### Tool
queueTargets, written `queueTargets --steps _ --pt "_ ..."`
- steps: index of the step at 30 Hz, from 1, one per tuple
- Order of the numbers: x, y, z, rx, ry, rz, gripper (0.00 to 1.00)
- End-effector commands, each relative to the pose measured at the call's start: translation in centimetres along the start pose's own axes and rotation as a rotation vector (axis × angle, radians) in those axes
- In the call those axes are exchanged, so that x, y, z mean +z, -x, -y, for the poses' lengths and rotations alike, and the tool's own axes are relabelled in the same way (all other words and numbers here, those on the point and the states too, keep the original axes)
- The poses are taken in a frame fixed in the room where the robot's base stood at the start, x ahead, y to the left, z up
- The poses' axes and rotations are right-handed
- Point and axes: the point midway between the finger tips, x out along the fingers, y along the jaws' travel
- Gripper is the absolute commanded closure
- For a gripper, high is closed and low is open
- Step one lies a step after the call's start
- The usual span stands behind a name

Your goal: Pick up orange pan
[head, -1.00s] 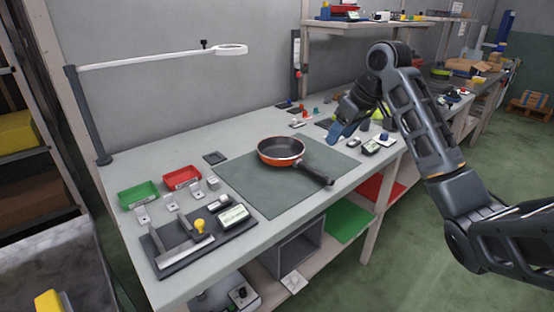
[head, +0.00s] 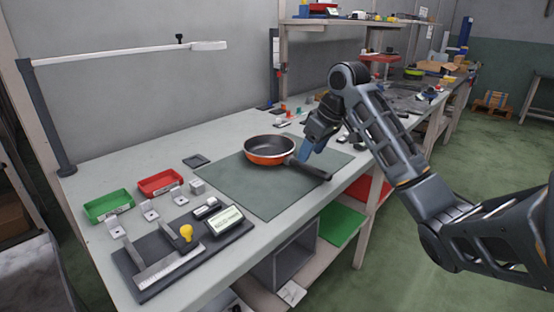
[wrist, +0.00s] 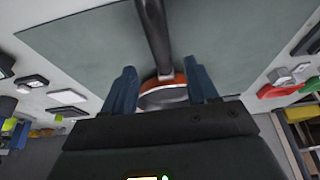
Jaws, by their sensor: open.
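The orange pan (head: 268,158) with a dark inside sits upright on the green-grey mat (head: 240,190) on the workbench. Its black handle (head: 312,171) points right and toward the bench's front edge. My gripper (head: 306,150) is in the head view just behind and above the handle, its blue fingers apart and pointing down. In the wrist view the blue fingers (wrist: 163,88) are open. The pan's orange rim (wrist: 163,83) shows between them, and the handle (wrist: 154,35) runs up toward the top edge. I cannot tell whether the fingers touch the pan.
A green bin (head: 108,204) and a red bin (head: 160,183) stand left of the mat. A dark fixture with a yellow knob (head: 186,232) and a display unit (head: 225,221) lie at the front left. A lamp arm (head: 130,54) spans the back. Small parts lie behind the gripper.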

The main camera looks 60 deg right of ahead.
Motion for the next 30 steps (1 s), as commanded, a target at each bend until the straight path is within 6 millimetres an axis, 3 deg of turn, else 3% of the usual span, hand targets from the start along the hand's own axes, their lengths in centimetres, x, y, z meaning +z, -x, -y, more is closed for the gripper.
queueTargets --steps 12,28,30 --pt "0.0 -5.0 0.2 0.0 0.0 0.0 0.42" --pt "0.0 -5.4 0.2 -0.001 0.0 0.0 0.42" --pt "0.0 -5.4 0.2 -0.001 0.001 0.0 0.47"
